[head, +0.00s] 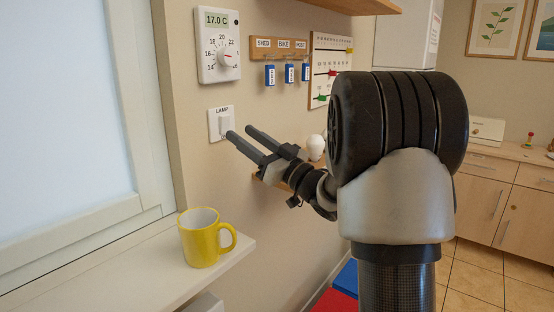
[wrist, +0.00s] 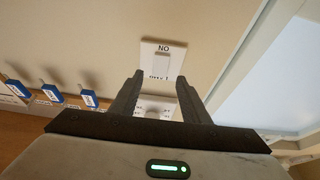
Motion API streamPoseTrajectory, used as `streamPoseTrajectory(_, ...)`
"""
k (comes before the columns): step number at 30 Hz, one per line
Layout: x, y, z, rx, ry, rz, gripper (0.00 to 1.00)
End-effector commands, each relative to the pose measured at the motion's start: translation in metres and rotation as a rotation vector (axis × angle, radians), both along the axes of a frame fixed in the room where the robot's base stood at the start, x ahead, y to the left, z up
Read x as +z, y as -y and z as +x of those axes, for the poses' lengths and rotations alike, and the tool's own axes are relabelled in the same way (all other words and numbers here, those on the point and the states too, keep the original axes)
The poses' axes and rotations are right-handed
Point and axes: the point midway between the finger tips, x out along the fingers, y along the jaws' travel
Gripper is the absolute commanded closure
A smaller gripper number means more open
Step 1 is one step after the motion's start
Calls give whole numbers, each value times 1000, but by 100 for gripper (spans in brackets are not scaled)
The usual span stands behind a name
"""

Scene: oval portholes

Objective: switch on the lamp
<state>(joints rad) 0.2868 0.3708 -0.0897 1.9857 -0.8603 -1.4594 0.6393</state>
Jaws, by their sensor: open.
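The lamp switch (head: 221,124) is a white wall plate labelled LAMP with a pale rocker, below the thermostat. It shows upside down in the wrist view (wrist: 162,61), with an ON mark at its picture-top edge. My gripper (head: 239,131) is open and empty, its two dark fingers pointing at the wall beside the plate's lower right. In the wrist view my gripper (wrist: 160,76) has its fingertips on either side of the plate's label end; I cannot tell if they touch. A white rounded object (head: 316,147), perhaps the lamp, sits behind my gripper, partly hidden.
A thermostat (head: 218,46) with a dial is above the switch. Blue tags (head: 289,73) hang from a key board to the right. A yellow mug (head: 201,238) stands on the window sill (head: 150,276) below. A wooden shelf is overhead.

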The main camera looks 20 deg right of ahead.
Motion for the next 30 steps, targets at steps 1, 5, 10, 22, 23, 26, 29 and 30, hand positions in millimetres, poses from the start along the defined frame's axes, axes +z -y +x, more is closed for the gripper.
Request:
streamPoseTrajectory(1,-5,8,-11,-4,-2,2,58)
streamPoseTrajectory(5,-17,25,-36,-5,-2,1,58)
streamPoseTrajectory(10,-31,46,-66,-3,-2,1,58)
streamPoseTrajectory(22,-45,66,-99,0,1,1,58)
streamPoseTrajectory(23,-45,66,-99,0,1,1,58)
streamPoseTrajectory(26,-45,66,-99,0,1,1,58)
streamPoseTrajectory(29,-45,66,-99,0,1,1,58)
streamPoseTrajectory(30,-45,66,-99,0,1,1,58)
